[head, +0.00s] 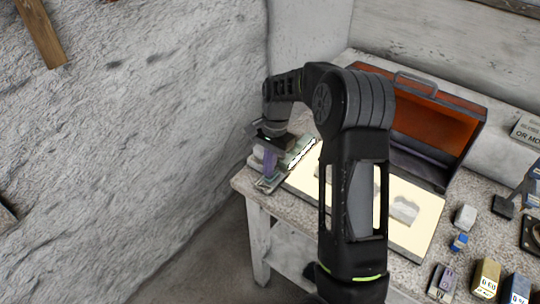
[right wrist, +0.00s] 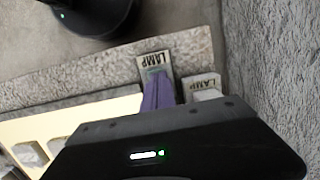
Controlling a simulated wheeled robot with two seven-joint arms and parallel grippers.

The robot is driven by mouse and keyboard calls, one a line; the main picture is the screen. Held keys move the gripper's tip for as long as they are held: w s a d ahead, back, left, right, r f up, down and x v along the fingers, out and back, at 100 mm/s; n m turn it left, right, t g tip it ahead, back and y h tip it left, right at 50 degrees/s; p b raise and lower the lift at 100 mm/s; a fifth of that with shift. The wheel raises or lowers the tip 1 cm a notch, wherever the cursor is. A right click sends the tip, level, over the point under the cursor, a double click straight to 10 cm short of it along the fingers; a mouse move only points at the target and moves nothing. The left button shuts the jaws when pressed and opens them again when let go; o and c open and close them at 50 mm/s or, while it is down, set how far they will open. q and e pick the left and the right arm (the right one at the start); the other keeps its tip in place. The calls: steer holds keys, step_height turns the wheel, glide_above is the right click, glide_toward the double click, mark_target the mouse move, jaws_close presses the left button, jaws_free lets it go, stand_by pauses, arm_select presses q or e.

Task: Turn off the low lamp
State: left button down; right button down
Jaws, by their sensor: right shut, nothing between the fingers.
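My right gripper (head: 268,165) reaches down at the table's left corner, its purple fingers shut with nothing between them. In the right wrist view the purple fingers (right wrist: 157,92) overlap a small plate labelled LAMP (right wrist: 154,62); I cannot tell if they touch it. A second LAMP label (right wrist: 201,82) is beside it, partly hidden by the gripper body. A flat, bright cream panel (head: 418,232) lies on the table and looks lit; it also shows in the right wrist view (right wrist: 80,110). I cannot tell which label belongs to the low lamp. My left gripper is out of view.
Pale lumps (head: 404,209) lie on the bright panel. An open orange case (head: 432,125) stands behind it. Small labelled blocks (head: 487,280) and a white cube (head: 465,217) are at the right. A rough grey wall (head: 130,130) rises left of the table. My right arm hides part of the panel.

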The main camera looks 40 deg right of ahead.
steer(key=shift+f, duration=0.25)
steer(key=shift+a+f+h+b, duration=0.2)
steer(key=shift+h+b, duration=0.1)
steer(key=shift+b, duration=0.1)
steer(key=shift+s+a+f+h+b, duration=0.15)
steer(key=shift+a+f+h+b, duration=0.05)
steer(key=shift+h+b, duration=0.1)
steer(key=shift+s+r, duration=0.1)
steer(key=shift+r, duration=0.05)
steer(key=shift+d, duration=0.1)
steer(key=shift+d, duration=0.1)
